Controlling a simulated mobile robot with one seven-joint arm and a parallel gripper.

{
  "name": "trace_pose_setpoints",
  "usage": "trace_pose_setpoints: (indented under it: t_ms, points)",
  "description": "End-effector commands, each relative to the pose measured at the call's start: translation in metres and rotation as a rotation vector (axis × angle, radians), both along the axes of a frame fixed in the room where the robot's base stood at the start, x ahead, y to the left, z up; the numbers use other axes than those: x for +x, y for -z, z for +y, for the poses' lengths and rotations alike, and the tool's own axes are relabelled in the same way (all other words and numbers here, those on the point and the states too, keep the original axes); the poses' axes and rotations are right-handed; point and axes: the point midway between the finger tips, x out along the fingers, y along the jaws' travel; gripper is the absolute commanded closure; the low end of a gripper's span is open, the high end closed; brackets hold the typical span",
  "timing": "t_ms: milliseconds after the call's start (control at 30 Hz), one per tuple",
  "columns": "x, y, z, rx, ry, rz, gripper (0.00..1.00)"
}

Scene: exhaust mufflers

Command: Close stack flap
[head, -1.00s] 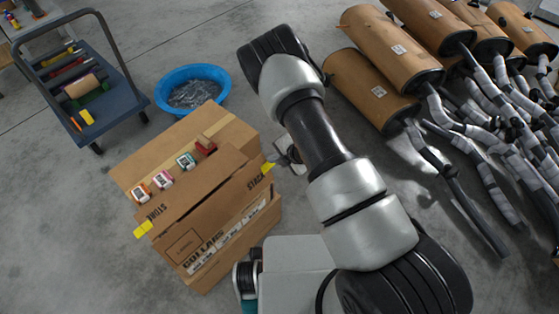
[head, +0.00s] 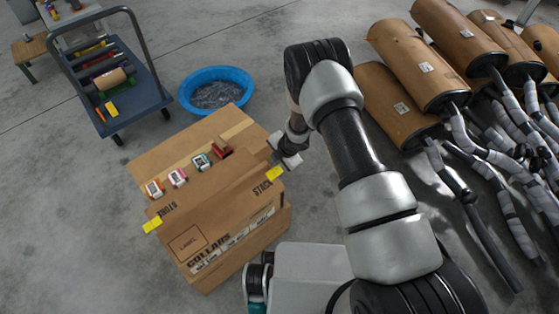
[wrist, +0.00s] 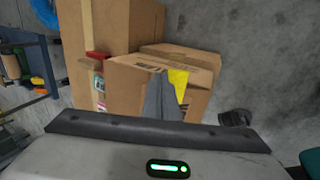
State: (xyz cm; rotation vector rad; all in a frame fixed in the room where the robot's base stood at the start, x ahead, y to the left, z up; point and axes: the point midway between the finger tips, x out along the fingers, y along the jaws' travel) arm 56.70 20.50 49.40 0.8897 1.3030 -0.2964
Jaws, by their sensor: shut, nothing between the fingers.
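A cardboard carton (head: 245,225) stands on the floor, with "STORE" and "STACK" printed near its upper front edge. Its top flap panel (head: 215,188) lies at a slant in front of a row of small boxed items. Yellow tape pieces mark its left end (head: 152,224) and right end (head: 274,173). My gripper (head: 290,162) is at the right end, close beside the right yellow tape. In the wrist view its grey fingers (wrist: 160,103) are together and empty, overlapping the yellow tape (wrist: 179,82). I cannot tell whether they touch the carton.
The small boxed items (head: 178,178) stand in a row on the carton. A blue tub (head: 216,72) and a dark trolley (head: 125,85) are behind. Wrapped mufflers (head: 405,105) with pipes fill the right side. Bare floor lies left of the carton.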

Motion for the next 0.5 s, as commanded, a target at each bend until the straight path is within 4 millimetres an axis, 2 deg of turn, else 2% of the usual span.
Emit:
trace_pose_setpoints:
  t_ms: [333,500]
  points:
    - [0.003,0.025,0.013,0.0,0.001,0.0,1.0]
    - [0.004,0.029,0.015,0.0,-0.001,0.0,1.0]
